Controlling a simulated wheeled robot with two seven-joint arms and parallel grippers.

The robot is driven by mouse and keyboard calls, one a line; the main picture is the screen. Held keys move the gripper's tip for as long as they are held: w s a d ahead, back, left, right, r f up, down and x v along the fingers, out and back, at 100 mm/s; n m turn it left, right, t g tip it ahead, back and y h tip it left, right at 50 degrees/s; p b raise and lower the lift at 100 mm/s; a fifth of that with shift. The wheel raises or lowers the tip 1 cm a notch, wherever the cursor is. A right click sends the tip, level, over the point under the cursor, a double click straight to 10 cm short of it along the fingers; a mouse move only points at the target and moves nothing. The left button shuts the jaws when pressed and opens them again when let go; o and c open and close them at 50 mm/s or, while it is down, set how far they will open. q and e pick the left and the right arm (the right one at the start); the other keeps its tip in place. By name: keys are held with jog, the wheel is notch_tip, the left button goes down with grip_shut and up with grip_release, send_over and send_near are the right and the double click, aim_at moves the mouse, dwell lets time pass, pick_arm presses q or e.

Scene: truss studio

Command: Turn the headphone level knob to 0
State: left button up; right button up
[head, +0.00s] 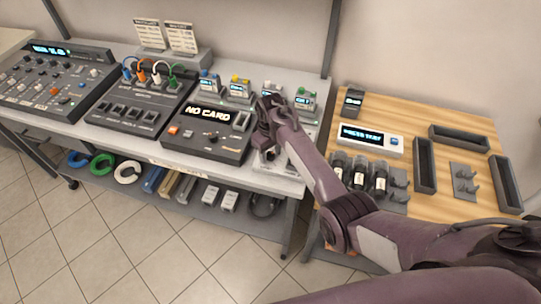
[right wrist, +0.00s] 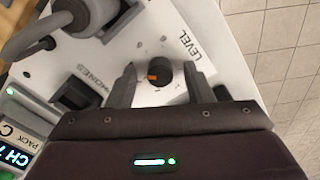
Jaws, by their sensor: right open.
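The headphone level knob (right wrist: 159,73) shows in the right wrist view. It is small, round and dark with an orange pointer mark, on a white panel (right wrist: 222,62) lettered LEVEL and PHONES. My right gripper (right wrist: 162,86) is open, with one finger on each side of the knob. Gaps show between knob and fingers; I cannot tell how deep the fingertips reach. In the head view my right gripper (head: 268,118) is over the right end of the grey bench, and my arm hides the knob there. My left gripper is not in view.
A grey curved object (right wrist: 65,28) stands close by on the panel. Left of my gripper is the NO CARD recorder (head: 207,132), with several small packs behind it. A wooden table (head: 440,115) with trays and dark microphones lies right, under my arm.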

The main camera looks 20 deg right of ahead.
jog(key=c, duration=1)
